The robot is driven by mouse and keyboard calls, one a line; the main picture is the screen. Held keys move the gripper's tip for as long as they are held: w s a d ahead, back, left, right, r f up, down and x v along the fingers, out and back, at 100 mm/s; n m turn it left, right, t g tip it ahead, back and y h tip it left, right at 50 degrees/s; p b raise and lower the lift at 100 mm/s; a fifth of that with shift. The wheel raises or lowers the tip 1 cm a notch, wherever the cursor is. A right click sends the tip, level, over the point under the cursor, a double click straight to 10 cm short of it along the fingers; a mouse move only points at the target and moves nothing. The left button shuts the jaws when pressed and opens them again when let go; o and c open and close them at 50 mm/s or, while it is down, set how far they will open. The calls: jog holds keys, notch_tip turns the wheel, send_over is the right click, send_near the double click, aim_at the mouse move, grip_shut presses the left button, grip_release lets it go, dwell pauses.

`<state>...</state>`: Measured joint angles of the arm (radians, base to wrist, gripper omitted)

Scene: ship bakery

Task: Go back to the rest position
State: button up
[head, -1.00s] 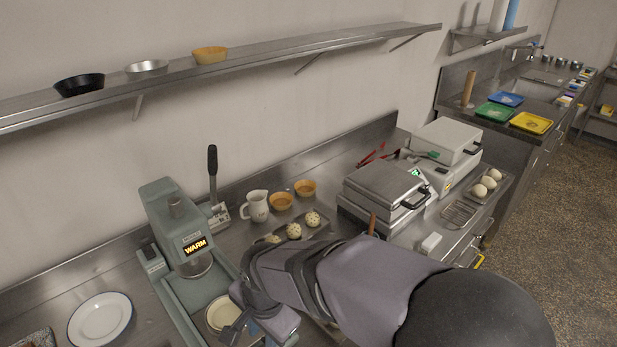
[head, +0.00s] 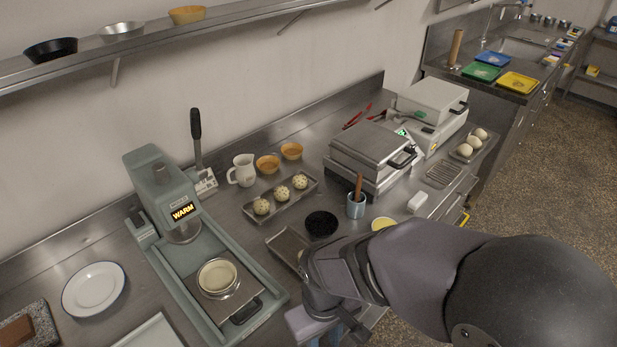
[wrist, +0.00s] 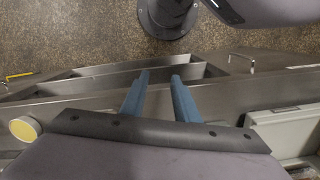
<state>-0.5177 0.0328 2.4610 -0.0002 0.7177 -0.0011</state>
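My gripper (wrist: 160,80) shows two blue fingers standing apart in the wrist view, with nothing between them. They lie over the front edge of the steel counter, with open drawers or a trough beneath. In the head view, my gripper (head: 325,338) is at the bottom edge, low at the counter's front, right of the grey press (head: 160,187). Its fingers are partly cut off there. A pale pastry shell in a tin (head: 217,276) sits on the press slide, clear of my gripper.
Near my arm are a dark tray (head: 284,246), a black round dish (head: 321,223), a cup with a wooden handle (head: 356,208) and a yellow-filled bowl (head: 383,223). A tray of speckled balls (head: 250,213) lies behind. A white plate (head: 94,289) is left. The floor (head: 560,190) is open at right.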

jog(key=w+d+r+m, duration=0.1)
jog(key=d+m, duration=0.5)
jog(key=d, duration=0.5)
jog(key=shift+w+d+r+t, duration=0.15)
jog(key=shift+d+r+t, duration=0.15)
jog(key=shift+d+r, duration=0.1)
dwell(1.6)
